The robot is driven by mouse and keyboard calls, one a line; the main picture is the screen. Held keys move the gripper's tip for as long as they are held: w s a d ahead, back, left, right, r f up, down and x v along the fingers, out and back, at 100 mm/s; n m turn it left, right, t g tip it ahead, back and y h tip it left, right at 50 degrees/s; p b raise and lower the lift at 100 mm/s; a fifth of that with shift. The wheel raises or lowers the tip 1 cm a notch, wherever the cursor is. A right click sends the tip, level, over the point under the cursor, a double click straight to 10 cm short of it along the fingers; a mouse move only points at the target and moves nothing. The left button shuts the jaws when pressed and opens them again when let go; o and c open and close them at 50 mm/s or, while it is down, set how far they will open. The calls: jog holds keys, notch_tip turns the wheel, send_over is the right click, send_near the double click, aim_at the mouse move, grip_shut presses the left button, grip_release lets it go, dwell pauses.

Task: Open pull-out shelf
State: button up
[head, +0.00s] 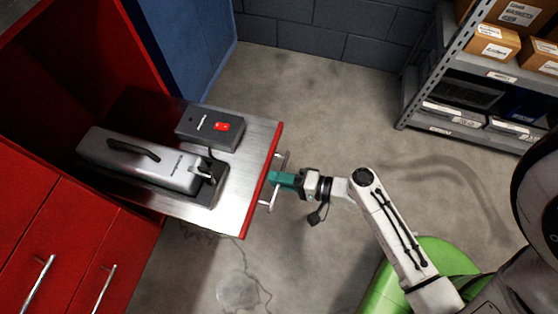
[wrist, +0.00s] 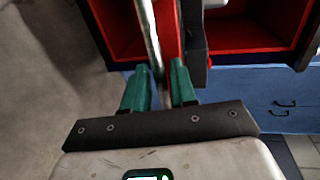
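The pull-out shelf (head: 225,208) stands out of the red cabinet in the head view, with a bare metal top and a red front edge. A silver bar handle (head: 265,203) runs along its front. My gripper (head: 275,180) is at the middle of this handle. In the wrist view the handle (wrist: 150,32) passes between the teal fingers of my gripper (wrist: 160,80), which are close together around it. Any small gap between fingers and bar is hard to make out.
On the shelf lie a long grey machine (head: 140,160) and a dark box with a red switch (head: 205,127). Red cabinet doors (head: 70,240) are at left. A blue cabinet (head: 200,40) stands behind. A metal rack (head: 425,85) holds boxes at right. Floor (head: 330,110) between is clear.

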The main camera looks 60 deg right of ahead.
jog(key=p+v, duration=0.1)
jog(key=v, duration=0.9)
jog(key=shift+s+p, duration=0.3)
jog(key=shift+s, duration=0.1)
dwell(0.3)
jog(key=a+f+n+g+y, duration=0.1)
jog(key=a+f+n+g, duration=0.2)
jog(key=a+n+g, duration=0.55)
jog(key=d+r+n+g+h+p, duration=0.2)
jog(key=d+r+h+p, duration=0.1)
jog(key=r+p, duration=0.9)
jog(key=w+d+r+n+g+h+p, duration=0.1)
jog(key=d+r+n+g+h+p, duration=0.2)
jog(key=r+p, duration=0.9)
notch_tip(320, 180, up, 6)
jog(key=shift+d+r, duration=0.2)
jog(key=shift+d, duration=0.2)
